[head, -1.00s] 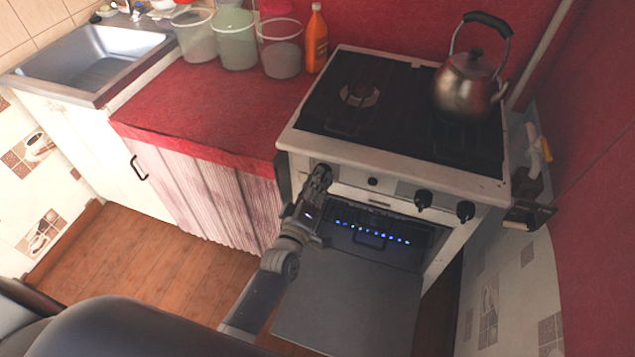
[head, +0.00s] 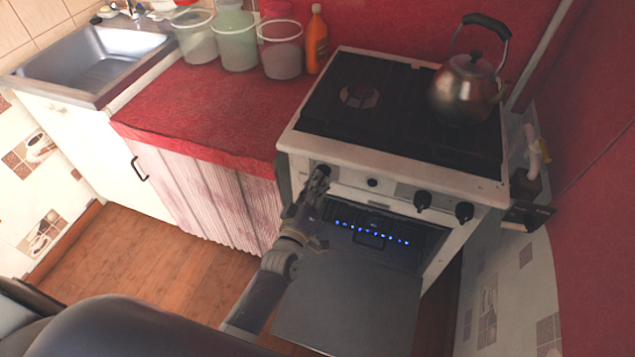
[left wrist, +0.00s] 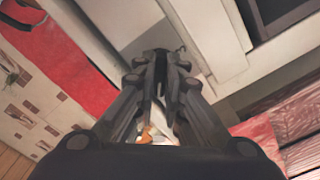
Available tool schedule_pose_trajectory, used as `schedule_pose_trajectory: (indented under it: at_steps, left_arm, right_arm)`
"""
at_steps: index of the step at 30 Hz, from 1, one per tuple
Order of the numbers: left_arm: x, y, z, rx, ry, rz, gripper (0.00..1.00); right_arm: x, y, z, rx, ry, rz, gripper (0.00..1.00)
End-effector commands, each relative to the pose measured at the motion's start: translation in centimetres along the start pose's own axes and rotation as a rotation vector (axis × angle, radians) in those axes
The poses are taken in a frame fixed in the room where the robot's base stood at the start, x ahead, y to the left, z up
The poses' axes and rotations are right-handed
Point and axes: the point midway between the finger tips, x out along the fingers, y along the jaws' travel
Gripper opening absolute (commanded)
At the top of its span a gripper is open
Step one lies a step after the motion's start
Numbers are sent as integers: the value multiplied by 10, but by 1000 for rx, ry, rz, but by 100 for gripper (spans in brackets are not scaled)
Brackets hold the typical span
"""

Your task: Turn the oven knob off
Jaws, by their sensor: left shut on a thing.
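The white stove (head: 400,170) has its front panel facing me. My left gripper (head: 320,177) is at the left end of this panel, shut on the oven knob (head: 324,169), which its fingers mostly hide. In the left wrist view the gripper (left wrist: 162,62) points at the pale panel, and its fingers close around a dark knob (left wrist: 155,52) that is hard to make out. The oven door (head: 345,295) hangs open, and a row of blue flames (head: 370,232) burns inside. My right gripper is not in view.
A kettle (head: 467,90) stands on the hob. Tubs (head: 237,45) and an orange bottle (head: 316,40) stand on the red counter (head: 205,110).

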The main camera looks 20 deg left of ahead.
Motion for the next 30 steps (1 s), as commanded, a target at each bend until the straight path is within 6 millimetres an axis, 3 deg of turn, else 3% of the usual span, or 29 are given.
schedule_pose_trajectory:
  at_steps: [18, 30]
  left_arm:
    - [-1, -1, 0, 564, -3, -3, 0]
    - [-1, -2, 1, 820, -3, -2, 0]
  right_arm:
    - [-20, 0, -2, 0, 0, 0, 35]
    - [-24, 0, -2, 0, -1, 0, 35]
